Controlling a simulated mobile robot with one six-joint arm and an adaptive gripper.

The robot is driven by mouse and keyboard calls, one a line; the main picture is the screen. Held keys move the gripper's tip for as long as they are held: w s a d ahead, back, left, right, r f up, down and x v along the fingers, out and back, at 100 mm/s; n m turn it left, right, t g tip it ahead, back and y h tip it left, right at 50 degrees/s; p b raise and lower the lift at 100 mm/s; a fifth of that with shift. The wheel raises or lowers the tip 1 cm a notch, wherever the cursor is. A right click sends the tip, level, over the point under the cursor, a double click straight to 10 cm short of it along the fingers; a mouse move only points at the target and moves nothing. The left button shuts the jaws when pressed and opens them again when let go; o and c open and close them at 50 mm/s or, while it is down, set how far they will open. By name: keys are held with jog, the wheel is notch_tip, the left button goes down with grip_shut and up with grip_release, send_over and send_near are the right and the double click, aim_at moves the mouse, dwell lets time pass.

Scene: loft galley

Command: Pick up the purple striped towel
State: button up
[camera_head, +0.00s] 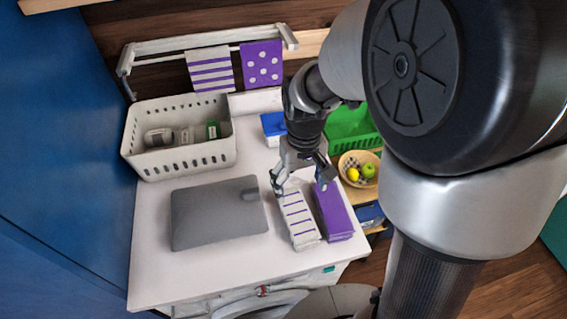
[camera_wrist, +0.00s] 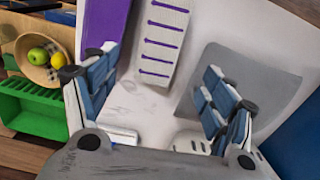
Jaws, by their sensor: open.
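A folded white towel with purple stripes (camera_head: 299,222) lies flat on the white counter; it also shows between my fingers' directions in the wrist view (camera_wrist: 164,42). My gripper (camera_head: 301,184) is open and empty above the far end of this towel, with its fingers apart to either side. In the wrist view my gripper (camera_wrist: 158,92) has bare counter between its fingers, and the towel extends away beyond them. A second white towel with purple stripes (camera_head: 210,71) hangs on the rail at the back.
A grey flat panel (camera_head: 217,213) lies to the left. A white basket (camera_head: 179,154), a blue-lidded box (camera_head: 272,124), a green crate (camera_head: 352,128) and a fruit bowl (camera_head: 359,168) stand around. A dotted purple towel (camera_head: 262,65) hangs behind.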

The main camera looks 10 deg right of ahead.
jog(key=b, duration=0.2)
send_over(297, 212)
notch_tip(297, 212, down, 8)
jog(key=shift+d+f, duration=0.1)
notch_tip(297, 212, down, 5)
jog(key=shift+f+b, duration=0.15)
jog(key=shift+b, duration=0.95)
jog(key=shift+s, duration=0.1)
jog(key=shift+c, duration=0.4)
jog(key=c, duration=1.2)
jog(key=shift+o, duration=0.2)
jog(key=shift+r, duration=0.2)
notch_tip(297, 212, up, 20)
jog(key=p, duration=0.6)
jog(key=shift+f, duration=0.1)
